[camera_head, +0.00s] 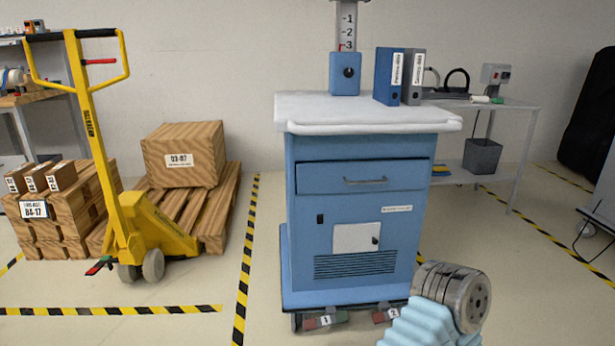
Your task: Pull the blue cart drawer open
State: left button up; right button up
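The blue cart (350,288) stands upright in the middle of the head view, its front facing me. Its drawer (320,178) is just below the white covered top and looks shut, its front about flush with the cart body. A grey bar handle (365,181) sits across the middle of the drawer front, with nothing touching it. A part of my own arm, a metal joint with a light blue ribbed sleeve, shows at the lower right in front of the cart. No gripper fingers are in view.
A yellow pallet jack (125,200) and a pallet with a wooden crate (183,154) stand left. Blue and grey binders (388,77) stand on the cart top. A side table (525,125) is behind right. Floor left of the cart is clear, with striped tape (246,255).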

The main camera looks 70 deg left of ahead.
aim_at(370, 175)
jog(key=u, duration=1.85)
